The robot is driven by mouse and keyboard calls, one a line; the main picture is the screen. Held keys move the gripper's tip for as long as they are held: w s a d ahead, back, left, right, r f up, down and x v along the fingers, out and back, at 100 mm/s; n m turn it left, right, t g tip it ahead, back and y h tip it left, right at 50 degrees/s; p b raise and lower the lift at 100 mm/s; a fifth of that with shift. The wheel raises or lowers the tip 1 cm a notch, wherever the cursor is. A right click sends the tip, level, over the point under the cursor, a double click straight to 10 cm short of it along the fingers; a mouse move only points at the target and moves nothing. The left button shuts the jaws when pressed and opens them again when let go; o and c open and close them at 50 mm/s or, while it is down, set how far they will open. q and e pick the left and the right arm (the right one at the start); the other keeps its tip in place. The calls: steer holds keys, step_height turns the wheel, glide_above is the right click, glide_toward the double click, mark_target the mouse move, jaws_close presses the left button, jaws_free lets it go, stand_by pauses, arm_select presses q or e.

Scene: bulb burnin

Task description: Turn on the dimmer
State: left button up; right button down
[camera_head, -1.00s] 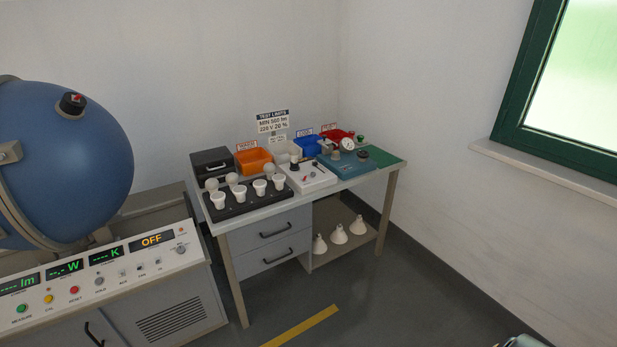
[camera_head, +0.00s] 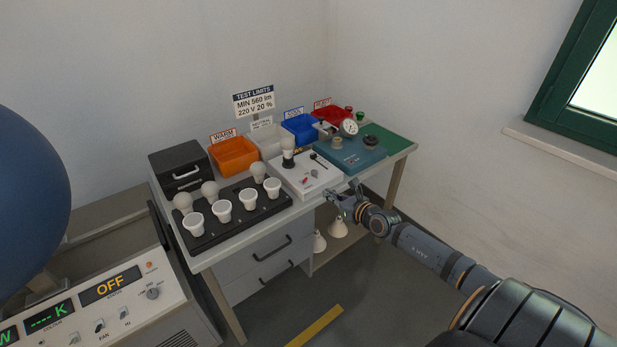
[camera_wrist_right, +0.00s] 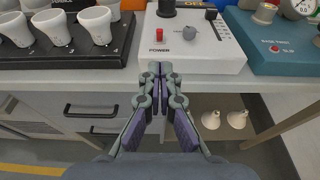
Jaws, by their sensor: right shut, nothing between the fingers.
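The white dimmer box (camera_head: 295,184) stands at the front edge of the bench, with a lamp socket, a red switch (camera_head: 305,181), a small grey knob (camera_head: 314,173) and a dark slider on top. In the right wrist view the box (camera_wrist_right: 215,62) carries the word POWER beside the red switch (camera_wrist_right: 159,35), with the grey knob (camera_wrist_right: 189,33) to its right. My right gripper (camera_head: 332,194) is shut and empty, just in front of the box; its fingertips (camera_wrist_right: 160,69) show below the box's front face, apparently not touching it. My left gripper is out of view.
A teal base tester (camera_head: 352,160) stands right. Coloured bins line the back, including the orange one (camera_head: 234,158). Drawers (camera_head: 262,260) and a shelf lie below the bench.

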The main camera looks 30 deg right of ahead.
steer(key=b, duration=0.5)
glide_toward(305, 181)
steer(key=x, duration=0.5)
steer(key=shift+w+d+f, duration=0.1)
steer(key=shift+d+f, duration=0.1)
steer(key=shift+f, duration=0.15)
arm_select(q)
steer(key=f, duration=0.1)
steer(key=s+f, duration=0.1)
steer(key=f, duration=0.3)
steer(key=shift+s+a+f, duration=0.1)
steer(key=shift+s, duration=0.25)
arm_select(e)
steer(key=shift+w+a, duration=0.1)
steer(key=shift+w, duration=0.35)
